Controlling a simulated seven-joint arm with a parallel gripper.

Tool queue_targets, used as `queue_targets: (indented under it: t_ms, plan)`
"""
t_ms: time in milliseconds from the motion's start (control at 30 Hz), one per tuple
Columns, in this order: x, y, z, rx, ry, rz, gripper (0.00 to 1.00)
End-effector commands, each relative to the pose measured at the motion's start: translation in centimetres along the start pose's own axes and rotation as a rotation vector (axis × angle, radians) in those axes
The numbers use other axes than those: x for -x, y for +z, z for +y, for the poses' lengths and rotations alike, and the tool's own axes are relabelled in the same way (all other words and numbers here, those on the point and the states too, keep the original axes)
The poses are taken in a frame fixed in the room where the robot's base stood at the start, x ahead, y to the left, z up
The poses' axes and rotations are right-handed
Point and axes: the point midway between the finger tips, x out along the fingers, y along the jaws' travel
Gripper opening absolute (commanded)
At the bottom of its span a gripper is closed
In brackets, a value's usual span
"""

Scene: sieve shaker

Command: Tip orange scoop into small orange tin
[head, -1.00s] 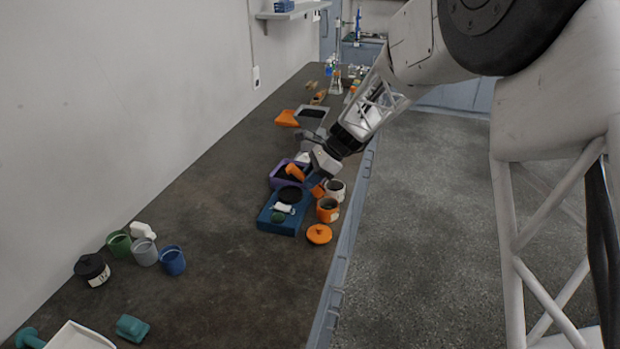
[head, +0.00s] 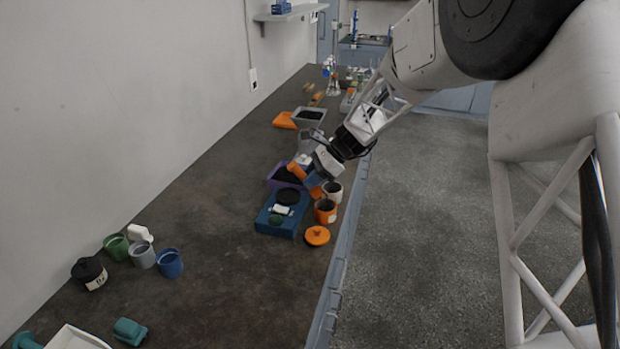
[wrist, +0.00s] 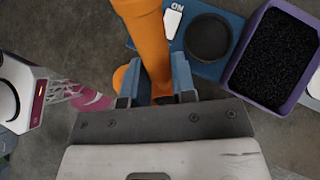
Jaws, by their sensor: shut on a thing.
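The orange scoop (head: 314,186) is held in my gripper (wrist: 153,82). In the wrist view its orange handle (wrist: 145,40) runs between the two blue-grey fingers, which are shut on it. The tin is open and upright, with dark contents. I cannot tell whether the scoop touches it or holds anything.
A pale tin (head: 334,195) stands right beside the orange tin. A blue scale (head: 277,229) and a purple tray (head: 274,184) of black grains are to the left. The table's right edge (head: 345,240) is close.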

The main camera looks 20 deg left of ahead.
Motion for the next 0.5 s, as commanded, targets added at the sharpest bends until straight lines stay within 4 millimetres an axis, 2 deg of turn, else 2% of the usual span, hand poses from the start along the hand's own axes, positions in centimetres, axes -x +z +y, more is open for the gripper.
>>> queue_targets:
  t_ms: [500]
  plan:
    - [0.2, -0.1, 0.0, -0.003, 0.0, -0.03, 0.06]
